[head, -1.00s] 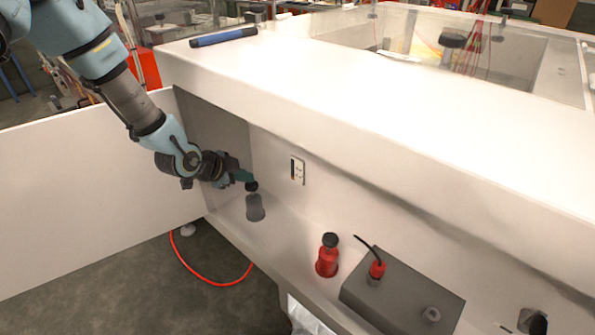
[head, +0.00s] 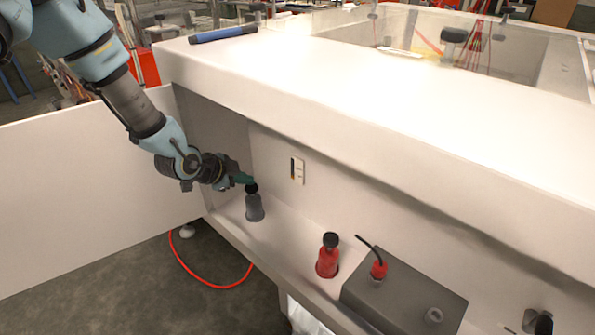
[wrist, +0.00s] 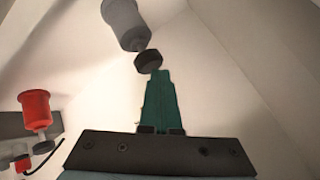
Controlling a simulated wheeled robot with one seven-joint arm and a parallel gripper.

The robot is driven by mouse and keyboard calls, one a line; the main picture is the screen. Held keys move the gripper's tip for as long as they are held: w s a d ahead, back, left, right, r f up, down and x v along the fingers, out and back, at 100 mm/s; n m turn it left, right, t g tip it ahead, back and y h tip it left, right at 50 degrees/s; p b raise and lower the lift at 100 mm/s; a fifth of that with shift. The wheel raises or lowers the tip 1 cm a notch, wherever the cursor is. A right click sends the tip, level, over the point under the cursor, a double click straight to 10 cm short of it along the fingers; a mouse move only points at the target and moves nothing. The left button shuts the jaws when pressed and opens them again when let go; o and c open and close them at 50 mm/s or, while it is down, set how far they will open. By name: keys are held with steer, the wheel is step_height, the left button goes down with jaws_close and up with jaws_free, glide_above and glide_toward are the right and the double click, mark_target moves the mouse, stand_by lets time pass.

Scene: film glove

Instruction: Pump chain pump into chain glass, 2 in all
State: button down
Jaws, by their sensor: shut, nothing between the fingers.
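A grey bottle-shaped pump (head: 255,208) with a round black head (head: 251,188) stands on the recessed shelf at the left. In the wrist view its grey body (wrist: 126,24) and black head (wrist: 148,61) lie just beyond my fingertips. My gripper (head: 247,179) has green fingers, shut together and empty, with the tips at the black head. They seem to touch it. A red pump-like bottle (head: 327,262) with a black top stands upright further right on the shelf. I cannot make out which item is the glass.
A grey box (head: 395,292) right of the red bottle bears a red fitting with a black cable (head: 378,268) and a small grey cylinder (head: 433,314). The white counter (head: 380,110) overhangs the shelf. A white panel (head: 90,190) stands left, and a wall socket (head: 297,170) is behind.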

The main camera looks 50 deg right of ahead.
mark_target(247, 187)
steer(key=shift+f+b, duration=0.3)
steer(key=shift+f, duration=0.1)
steer(key=shift+r, duration=0.15)
steer(key=shift+r+p, duration=0.55)
steer(key=shift+r, duration=0.25)
step_height(247, 187, up, 6)
steer(key=p, duration=0.3)
steer(key=shift+p, duration=0.35)
stand_by(2.5)
